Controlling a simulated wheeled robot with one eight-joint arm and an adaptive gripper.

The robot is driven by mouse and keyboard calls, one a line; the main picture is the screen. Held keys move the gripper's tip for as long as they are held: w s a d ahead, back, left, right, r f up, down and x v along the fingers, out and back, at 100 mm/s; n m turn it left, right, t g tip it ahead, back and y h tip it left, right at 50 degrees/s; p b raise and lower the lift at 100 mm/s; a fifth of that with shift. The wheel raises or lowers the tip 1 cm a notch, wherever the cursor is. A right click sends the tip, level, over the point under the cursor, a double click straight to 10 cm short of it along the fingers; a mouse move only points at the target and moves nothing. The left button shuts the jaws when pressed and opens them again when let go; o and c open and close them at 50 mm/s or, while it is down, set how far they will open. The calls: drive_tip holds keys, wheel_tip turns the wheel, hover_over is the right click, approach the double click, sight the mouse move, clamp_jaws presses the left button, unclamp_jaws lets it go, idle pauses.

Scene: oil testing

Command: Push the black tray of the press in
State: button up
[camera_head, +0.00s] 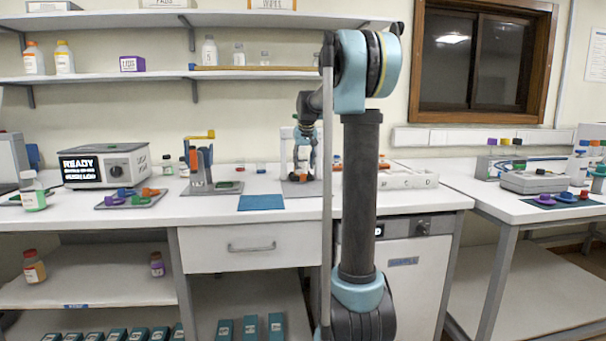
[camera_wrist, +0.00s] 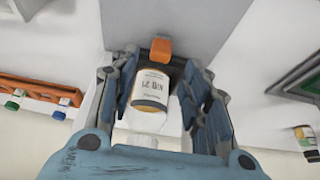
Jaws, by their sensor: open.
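The press (camera_head: 200,168) appears to be the blue-grey upright device with an orange-yellow lever on top, left of my gripper in the head view. At its foot lies a small dark piece with a green top (camera_head: 229,186); I cannot tell whether this is the black tray. A dark frame with a green inside (camera_wrist: 300,80) shows at the right edge of the wrist view. My gripper (camera_head: 304,166) is open, over a grey-based stand right of the press. In the wrist view a labelled bottle (camera_wrist: 151,88) shows between the fingers (camera_wrist: 155,92); contact cannot be told.
A blue mat (camera_head: 261,202) lies at the bench's front edge. A READY display unit (camera_head: 104,164) and a grey tray of coloured pieces (camera_head: 148,200) stand left of the press. A white rack (camera_head: 408,180) is on the right. An orange block (camera_wrist: 161,49) shows beyond the bottle.

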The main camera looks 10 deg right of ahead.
drive_tip(key=shift+v, duration=2.65)
drive_tip(key=s+f, duration=0.4)
drive_tip(key=s, duration=0.5)
drive_tip(key=s+f+g, duration=0.1)
drive_tip(key=s+f, duration=0.3)
drive_tip(key=s, duration=0.5)
drive_tip(key=s+f, duration=0.4)
drive_tip(key=s, duration=0.5)
drive_tip(key=s+d+f+g, duration=0.1)
drive_tip(key=s+f, duration=1.7)
drive_tip(key=s, duration=0.1)
drive_tip(key=shift+s, duration=0.35)
drive_tip(key=shift+w+f, duration=0.15)
drive_tip(key=shift+w, duration=0.35)
